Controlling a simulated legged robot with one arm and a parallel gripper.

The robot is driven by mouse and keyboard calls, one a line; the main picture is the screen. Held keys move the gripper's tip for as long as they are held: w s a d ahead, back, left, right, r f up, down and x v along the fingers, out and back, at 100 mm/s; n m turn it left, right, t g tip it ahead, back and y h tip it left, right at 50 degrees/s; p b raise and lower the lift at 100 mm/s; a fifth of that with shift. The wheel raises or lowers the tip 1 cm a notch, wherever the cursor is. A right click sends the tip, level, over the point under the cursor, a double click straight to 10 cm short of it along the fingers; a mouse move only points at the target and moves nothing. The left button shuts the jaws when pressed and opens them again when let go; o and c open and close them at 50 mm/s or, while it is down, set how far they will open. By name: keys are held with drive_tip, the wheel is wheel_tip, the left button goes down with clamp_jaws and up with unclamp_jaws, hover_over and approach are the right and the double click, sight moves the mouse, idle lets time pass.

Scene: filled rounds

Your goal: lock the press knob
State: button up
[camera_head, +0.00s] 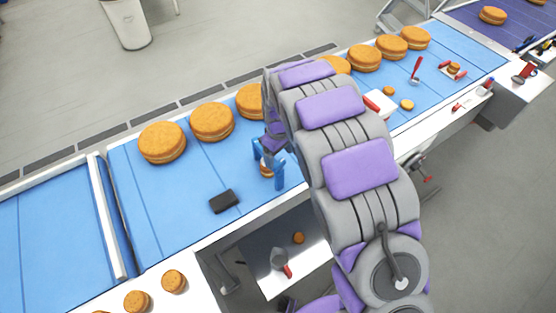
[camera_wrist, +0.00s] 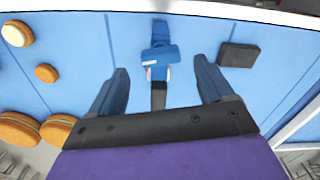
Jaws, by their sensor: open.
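A small blue device (camera_wrist: 160,54) with a dark grey bar (camera_wrist: 158,96) stands on the blue belt in the wrist view. It has a wide blue block and a bit of orange and white under it. It seems to be the press, but I cannot tell which part is its knob or whether it is locked. My gripper (camera_wrist: 160,88) is open, with one blue finger on each side of the device and a gap to both. In the head view my gripper (camera_head: 268,168) is over the belt's front half, and my arm and fingers mostly hide the device.
A black block (camera_head: 224,201) lies on the belt left of my gripper. Several large filled rounds (camera_head: 212,121) line the belt's far side. A red-handled tool (camera_head: 416,68) and small rounds (camera_head: 407,105) are at right. A low shelf (camera_head: 300,265) is below the front edge.

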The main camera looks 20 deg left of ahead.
sight(279, 163)
wheel_tip(279, 163, down, 3)
drive_tip(key=shift+d+r, duration=0.15)
drive_tip(key=shift+r, duration=0.05)
drive_tip(key=shift+a+f, duration=0.25)
drive_tip(key=shift+f, duration=0.4)
drive_tip(key=shift+c, duration=0.2)
drive_tip(key=shift+d, duration=0.1)
drive_tip(key=c, duration=1)
drive_tip(key=shift+m, duration=1.5)
drive_tip(key=o, duration=1)
drive_tip(key=shift+o, duration=0.2)
